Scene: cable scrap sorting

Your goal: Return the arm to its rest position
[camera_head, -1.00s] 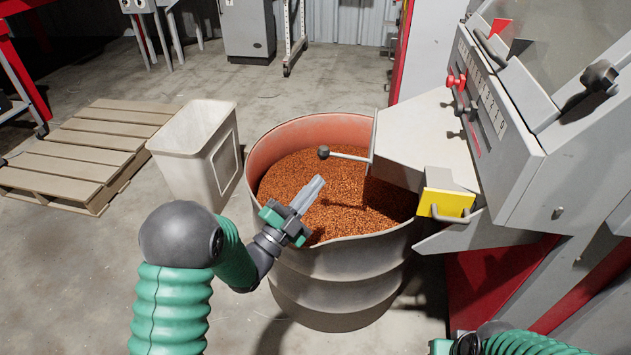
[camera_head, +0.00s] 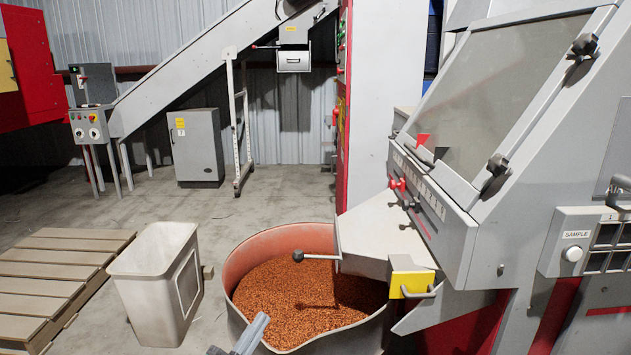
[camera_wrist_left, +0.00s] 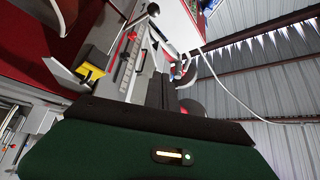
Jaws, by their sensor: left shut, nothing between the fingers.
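My left gripper (camera_head: 252,335) shows at the bottom edge of the head view, in front of the near rim of the drum. Only its grey finger tips and a bit of its body are in frame. The fingers are together with nothing between them. In the left wrist view the dark fingers (camera_wrist_left: 165,98) point away, with the machine and the roof beyond them. The rest of my left arm is out of the head view. My right gripper is not in view.
A large drum (camera_head: 233,262) of copper-coloured granules stands below the machine's chute (camera_head: 375,232). A pale bin (camera_head: 150,265) and a wooden pallet (camera_head: 60,255) stand to the left. The sorting machine (camera_head: 470,170) fills the right. Open floor (camera_head: 285,200) lies behind the drum.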

